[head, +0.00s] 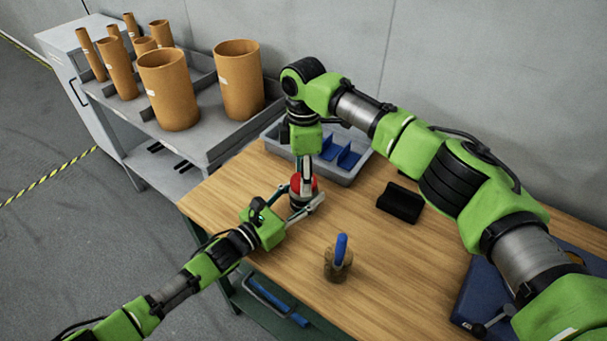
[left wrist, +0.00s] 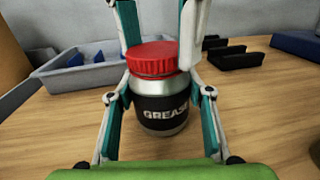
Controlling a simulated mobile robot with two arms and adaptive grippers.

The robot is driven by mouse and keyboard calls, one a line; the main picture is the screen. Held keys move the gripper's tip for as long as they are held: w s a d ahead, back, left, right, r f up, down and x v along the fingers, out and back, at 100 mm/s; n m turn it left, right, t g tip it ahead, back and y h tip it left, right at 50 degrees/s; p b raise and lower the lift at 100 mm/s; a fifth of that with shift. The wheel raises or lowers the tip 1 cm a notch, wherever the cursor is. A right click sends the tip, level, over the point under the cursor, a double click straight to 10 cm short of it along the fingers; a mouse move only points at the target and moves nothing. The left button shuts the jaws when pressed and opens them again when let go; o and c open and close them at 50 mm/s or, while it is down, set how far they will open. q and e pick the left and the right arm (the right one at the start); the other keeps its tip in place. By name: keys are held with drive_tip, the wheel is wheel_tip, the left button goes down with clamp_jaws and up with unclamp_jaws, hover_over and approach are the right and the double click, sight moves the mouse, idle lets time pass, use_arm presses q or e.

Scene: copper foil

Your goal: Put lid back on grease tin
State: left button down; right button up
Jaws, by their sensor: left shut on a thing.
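The grease tin (left wrist: 160,112), silver with a black band lettered GREASE, stands upright on the wooden table. My left gripper (head: 307,203) is shut around its body; its fingers also show either side of the tin in the left wrist view (left wrist: 162,100). The red lid (left wrist: 152,57) is at the top of the tin and looks slightly off to the left; whether it is fully seated cannot be told. My right gripper (head: 306,180) comes down from above, with its fingers (left wrist: 160,45) at either side of the lid. Its grip on the lid is unclear.
A grey bin (head: 366,167) with blue dividers stands behind the tin. A black holder (head: 400,203) lies to the right, and a brown jar with a blue handle (head: 338,262) stands in front. A shelf with orange tubes (head: 168,90) is at the left.

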drive_tip(key=m, duration=1.2)
drive_tip(key=o, duration=1.3)
drive_tip(key=shift+o, duration=0.2)
wheel_tip(320, 180, up, 12)
